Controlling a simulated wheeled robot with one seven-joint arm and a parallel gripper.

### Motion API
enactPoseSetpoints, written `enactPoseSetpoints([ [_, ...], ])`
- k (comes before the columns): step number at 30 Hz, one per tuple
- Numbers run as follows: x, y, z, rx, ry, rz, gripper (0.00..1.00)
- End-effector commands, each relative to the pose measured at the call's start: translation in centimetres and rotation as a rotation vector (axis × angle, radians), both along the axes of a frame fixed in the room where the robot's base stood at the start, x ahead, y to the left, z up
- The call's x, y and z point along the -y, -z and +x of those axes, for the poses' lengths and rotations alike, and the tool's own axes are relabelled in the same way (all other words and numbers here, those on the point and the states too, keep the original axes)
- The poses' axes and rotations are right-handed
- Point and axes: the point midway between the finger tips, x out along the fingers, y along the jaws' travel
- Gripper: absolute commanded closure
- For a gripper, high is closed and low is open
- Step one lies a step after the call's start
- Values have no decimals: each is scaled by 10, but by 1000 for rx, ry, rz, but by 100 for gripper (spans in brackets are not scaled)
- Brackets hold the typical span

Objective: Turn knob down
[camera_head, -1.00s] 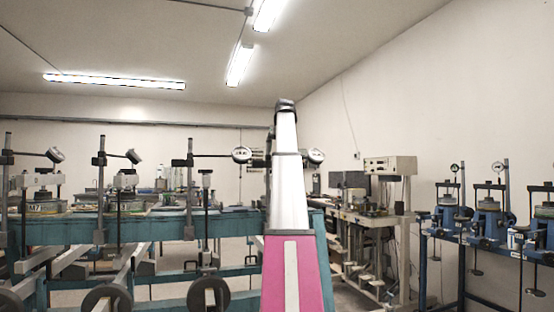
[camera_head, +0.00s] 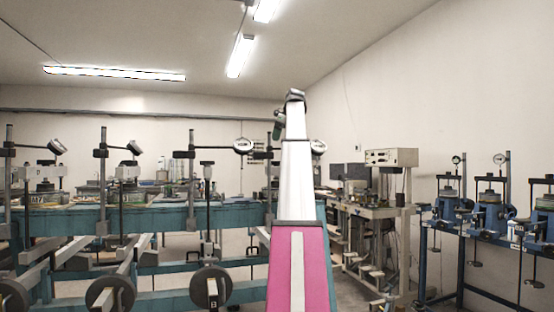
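My arm, pink low down and white above, rises through the middle of the head view. Its grey end (camera_head: 294,97) stands near the top, with a dark grey part (camera_head: 279,122) hanging at its left side. I cannot make out fingers there, so whether my gripper is open or shut does not show. No lever frame or knob can be told apart for certain. The arm covers whatever lies straight behind it. I see nothing held at the arm's end.
A teal bench (camera_head: 165,217) with dial gauges (camera_head: 243,146) and round weights (camera_head: 211,287) spans the left and middle. A cluttered workbench (camera_head: 375,208) stands right of my arm. A blue stand (camera_head: 461,262) with several devices is at the far right. Open floor shows between them.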

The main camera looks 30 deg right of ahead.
Motion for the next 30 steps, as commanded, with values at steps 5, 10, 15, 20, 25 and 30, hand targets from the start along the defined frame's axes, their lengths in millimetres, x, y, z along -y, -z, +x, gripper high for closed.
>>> enactPoseSetpoints([
  [5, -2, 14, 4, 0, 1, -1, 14],
  [10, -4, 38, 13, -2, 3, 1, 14],
  [15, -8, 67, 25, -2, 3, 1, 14],
  [20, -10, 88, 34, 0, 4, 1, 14],
  [25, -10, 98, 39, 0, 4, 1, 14],
  [30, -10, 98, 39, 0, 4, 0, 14],
])
